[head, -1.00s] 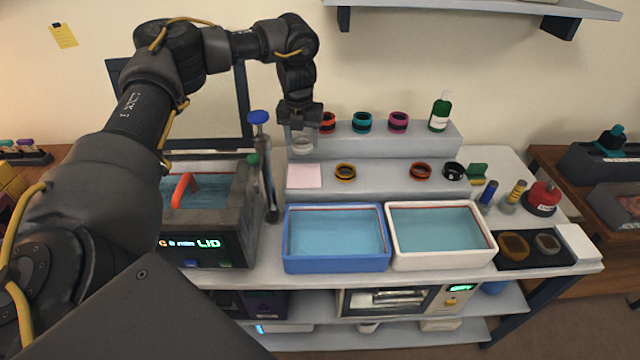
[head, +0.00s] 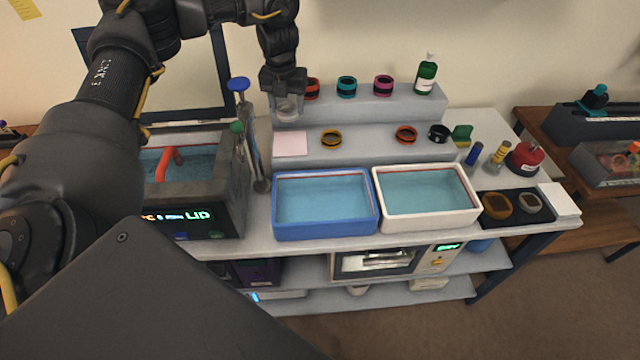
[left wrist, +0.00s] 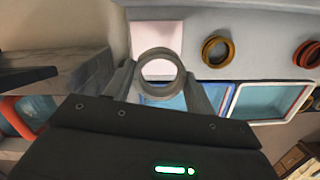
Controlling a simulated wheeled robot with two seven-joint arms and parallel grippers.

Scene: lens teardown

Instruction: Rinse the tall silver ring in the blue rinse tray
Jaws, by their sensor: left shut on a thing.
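The tall silver ring (head: 288,108) is between the fingers of my left gripper (head: 287,112), at the left end of the stepped shelf. In the left wrist view the ring (left wrist: 160,66) shows as a grey hoop, and my left gripper (left wrist: 163,88) is shut on it from both sides. The blue rinse tray (head: 325,232) stands on the bench in front of the shelf, filled with water. The ring is above and behind the tray, apart from it. In the left wrist view the blue tray (left wrist: 186,97) is partly hidden behind the ring and fingers. My right gripper is not in view.
A white tray (head: 428,225) of water touches the blue tray's right side. A dark tank (head: 190,222) with an orange handle and tall blue-topped tool (head: 238,84) stand left. A pink pad (head: 290,144) and coloured rings sit on the grey stepped shelf (head: 370,150).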

